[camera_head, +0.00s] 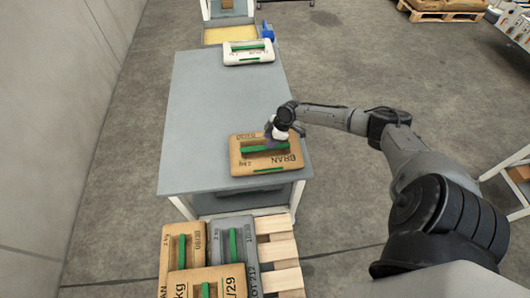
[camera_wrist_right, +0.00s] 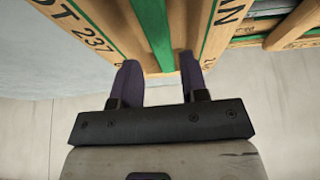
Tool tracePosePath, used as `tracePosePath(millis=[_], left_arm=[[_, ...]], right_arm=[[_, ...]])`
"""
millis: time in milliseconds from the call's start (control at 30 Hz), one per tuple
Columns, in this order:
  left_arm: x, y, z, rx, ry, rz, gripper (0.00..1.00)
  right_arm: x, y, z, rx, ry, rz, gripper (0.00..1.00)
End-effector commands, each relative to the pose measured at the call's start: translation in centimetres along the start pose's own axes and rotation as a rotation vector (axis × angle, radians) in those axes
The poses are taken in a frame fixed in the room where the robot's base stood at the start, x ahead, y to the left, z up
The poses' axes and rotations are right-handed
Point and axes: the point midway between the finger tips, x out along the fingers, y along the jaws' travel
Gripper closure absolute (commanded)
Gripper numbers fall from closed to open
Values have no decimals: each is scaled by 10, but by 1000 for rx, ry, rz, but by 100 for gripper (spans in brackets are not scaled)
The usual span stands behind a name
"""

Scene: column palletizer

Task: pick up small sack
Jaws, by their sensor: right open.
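A brown sack marked BRAN (camera_head: 285,167) lies flat near the front edge of the grey table (camera_head: 215,110). A green handle strip (camera_head: 262,149) runs along its top. My right gripper (camera_head: 271,142) is at this handle, reaching in from the right. In the right wrist view the two purple fingers (camera_wrist_right: 159,82) are apart, and the green strip (camera_wrist_right: 152,30) runs toward the gap between them over the brown sack (camera_wrist_right: 100,15). I cannot tell whether the fingers touch the sack. My left gripper is not in view.
A white sack (camera_head: 234,54) with a green handle lies at the table's far end. Below the front edge, brown sacks (camera_head: 172,250) and a grey sack (camera_head: 222,245) lie on a wooden pallet (camera_head: 279,255). The table's middle is bare. A wall (camera_head: 70,100) stands at left.

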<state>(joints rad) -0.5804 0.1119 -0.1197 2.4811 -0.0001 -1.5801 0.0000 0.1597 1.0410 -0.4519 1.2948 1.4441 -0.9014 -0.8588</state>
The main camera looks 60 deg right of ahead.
Motion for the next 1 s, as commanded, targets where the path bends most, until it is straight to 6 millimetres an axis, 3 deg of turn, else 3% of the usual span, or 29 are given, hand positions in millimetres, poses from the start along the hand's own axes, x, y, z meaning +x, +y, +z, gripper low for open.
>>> tracePosePath(millis=[433,800,1000], left_arm=[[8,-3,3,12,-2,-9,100],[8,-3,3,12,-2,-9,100],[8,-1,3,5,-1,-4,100]], right_arm=[[47,0,4,2,1,-1,60],[53,0,4,0,0,-1,60],[53,0,4,0,0,-1,79]])
